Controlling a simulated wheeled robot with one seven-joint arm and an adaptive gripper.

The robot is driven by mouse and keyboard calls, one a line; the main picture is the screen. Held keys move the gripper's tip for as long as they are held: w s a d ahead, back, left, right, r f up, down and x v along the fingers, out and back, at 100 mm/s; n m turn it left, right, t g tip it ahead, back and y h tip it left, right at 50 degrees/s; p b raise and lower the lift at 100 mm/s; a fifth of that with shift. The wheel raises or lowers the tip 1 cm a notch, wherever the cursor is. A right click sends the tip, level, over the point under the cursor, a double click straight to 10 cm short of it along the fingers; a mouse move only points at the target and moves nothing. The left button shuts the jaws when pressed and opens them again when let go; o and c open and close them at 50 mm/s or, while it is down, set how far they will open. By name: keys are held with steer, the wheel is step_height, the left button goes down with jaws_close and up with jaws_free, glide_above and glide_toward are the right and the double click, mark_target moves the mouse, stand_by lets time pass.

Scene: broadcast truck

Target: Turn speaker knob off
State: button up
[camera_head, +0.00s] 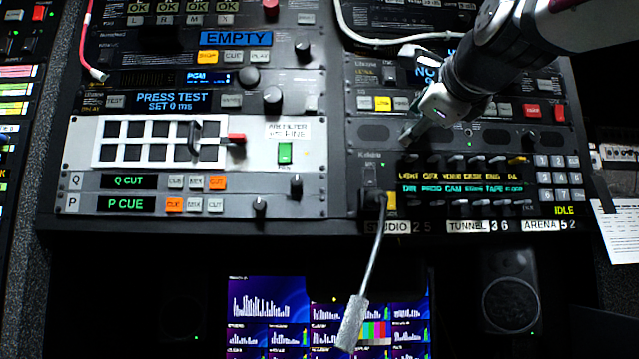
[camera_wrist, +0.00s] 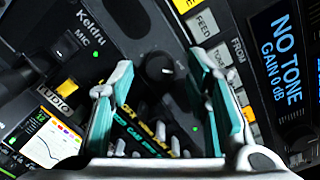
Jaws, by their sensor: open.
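A round black knob (camera_wrist: 160,70) with a pale pointer mark sits on the dark panel in the wrist view, between the two fingertips of my gripper (camera_wrist: 161,64). I cannot read a label that names it as the speaker knob. My gripper is open, with a pale-and-teal finger on each side of the knob and visible gaps. I cannot tell whether the tips touch the panel. In the head view my gripper (camera_head: 412,135) reaches down to the upper left of the Keldru panel (camera_head: 372,157), and this knob cannot be made out there.
A gooseneck microphone (camera_head: 374,245) juts out from the panel's left side. Rows of small levers (camera_head: 460,165) lie right of my gripper. A keypad (camera_head: 558,178) is at the right, and a white cable (camera_head: 360,35) runs above. Monitors (camera_head: 270,310) are below.

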steer(key=shift+w, duration=0.75)
steer(key=shift+c, duration=0.6)
jaws_close()
steer(key=shift+n, duration=0.3)
